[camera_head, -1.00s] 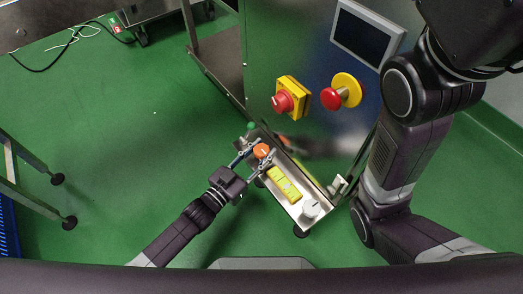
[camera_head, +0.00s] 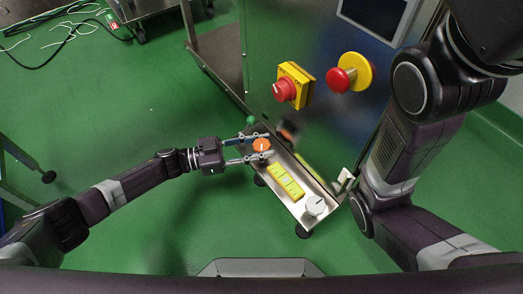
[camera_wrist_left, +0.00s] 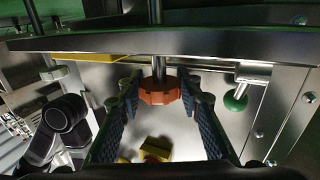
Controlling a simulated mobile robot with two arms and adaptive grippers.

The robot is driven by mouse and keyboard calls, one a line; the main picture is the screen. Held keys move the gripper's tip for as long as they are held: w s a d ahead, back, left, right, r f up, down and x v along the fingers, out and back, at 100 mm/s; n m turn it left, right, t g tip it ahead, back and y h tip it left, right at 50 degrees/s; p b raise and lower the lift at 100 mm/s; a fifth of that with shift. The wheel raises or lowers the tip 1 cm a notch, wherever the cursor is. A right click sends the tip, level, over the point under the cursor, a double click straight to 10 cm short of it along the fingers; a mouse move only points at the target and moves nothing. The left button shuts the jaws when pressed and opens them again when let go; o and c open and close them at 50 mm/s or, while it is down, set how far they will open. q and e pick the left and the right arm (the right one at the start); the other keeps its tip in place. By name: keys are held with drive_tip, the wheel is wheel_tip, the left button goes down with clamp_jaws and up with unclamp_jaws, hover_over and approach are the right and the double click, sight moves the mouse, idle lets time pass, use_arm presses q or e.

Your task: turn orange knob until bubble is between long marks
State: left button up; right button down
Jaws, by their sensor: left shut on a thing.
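The orange knob (camera_head: 262,145) sits on the narrow metal shelf (camera_head: 303,208) on the machine's side. My left gripper (camera_head: 258,146) reaches in from the left with a finger on each side of the knob, shut on it. In the left wrist view the orange knob (camera_wrist_left: 159,90) is between the two fingertips, below a metal shaft. The yellow level (camera_head: 286,181) lies on the shelf beside the knob; its bubble and marks are too small to read. My right arm is at the right; its gripper is out of view.
A white dial (camera_head: 315,206) is at the shelf's near end and a green ball knob (camera_head: 251,120) at its far end. A red-and-yellow switch (camera_head: 291,87) and a red button (camera_head: 339,80) stick out from the machine above.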

use_arm(q)
drive_tip(key=shift+m+g+b, duration=0.6)
drive_tip(key=shift+g+b, duration=0.05)
drive_tip(key=shift+g, duration=0.35)
drive_tip(key=o, duration=1.2)
drive_tip(key=shift+a, duration=0.1)
drive_tip(key=a, duration=0.4)
drive_tip(key=s+a, duration=0.1)
drive_tip(key=a, duration=0.6)
drive_tip(key=shift+s+a, duration=0.15)
drive_tip(key=shift+a, duration=0.2)
drive_tip(key=shift+s+f, duration=0.1)
